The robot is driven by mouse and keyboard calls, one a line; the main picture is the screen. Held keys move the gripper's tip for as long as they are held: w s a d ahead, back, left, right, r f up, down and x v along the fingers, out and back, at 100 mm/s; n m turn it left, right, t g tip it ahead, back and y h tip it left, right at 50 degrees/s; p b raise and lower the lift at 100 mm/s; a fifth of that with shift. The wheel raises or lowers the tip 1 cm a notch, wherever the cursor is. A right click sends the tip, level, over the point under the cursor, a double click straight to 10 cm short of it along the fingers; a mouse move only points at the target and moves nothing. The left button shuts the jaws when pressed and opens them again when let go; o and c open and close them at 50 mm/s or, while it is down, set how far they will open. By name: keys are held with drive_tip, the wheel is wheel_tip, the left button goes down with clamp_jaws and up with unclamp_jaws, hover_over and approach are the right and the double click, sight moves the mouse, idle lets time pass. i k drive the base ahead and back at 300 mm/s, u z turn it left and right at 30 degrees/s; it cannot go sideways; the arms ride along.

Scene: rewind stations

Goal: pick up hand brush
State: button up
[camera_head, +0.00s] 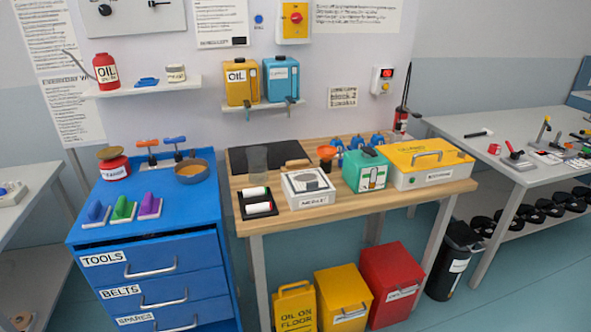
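I cannot clearly tell which thing is the hand brush. Blue (97,213), green (123,209) and purple (149,206) upright pieces on pale bases stand in a row at the front of the blue cabinet top; they are too small to identify. A thin dark and white item (479,133) lies on the grey table at the right, also too small to identify. My gripper is not in view.
The blue cabinet (190,258) also bears a red pot (114,167) and a round bowl (191,172). The wooden bench (275,222) holds a scale (307,187), a teal box (364,170) and a yellow case (425,163). Red (391,284) and yellow (343,298) bins stand beneath.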

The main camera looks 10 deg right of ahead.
sight(301, 164)
drive_tip(key=u, duration=0.05)
drive_tip(key=i, duration=0.9)
drive_tip(key=z, duration=0.05)
